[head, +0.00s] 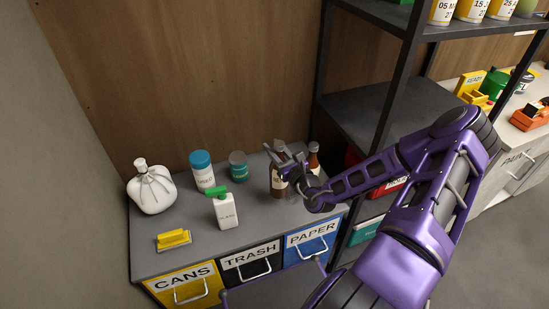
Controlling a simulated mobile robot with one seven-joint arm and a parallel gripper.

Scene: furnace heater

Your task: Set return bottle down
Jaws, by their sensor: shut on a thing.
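Two brown bottles stand close together at the right end of the grey counter. The left brown bottle (277,184) has a pale label and is upright between or just under my gripper's fingers. The right brown bottle (314,158) is partly hidden behind my gripper's body. My gripper (279,157) reaches in from the right and is shut on the left brown bottle near its neck. Its base is at or very near the counter top; I cannot tell whether it touches. The fingers hide the bottle's top.
On the counter (160,263) stand a white tied bag (151,189), a blue-lidded jar (202,172), a teal tin (238,166), a green-capped white bottle (226,210) and a yellow block (173,239). CANS, TRASH and PAPER bins are below. A dark shelf (375,115) stands right.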

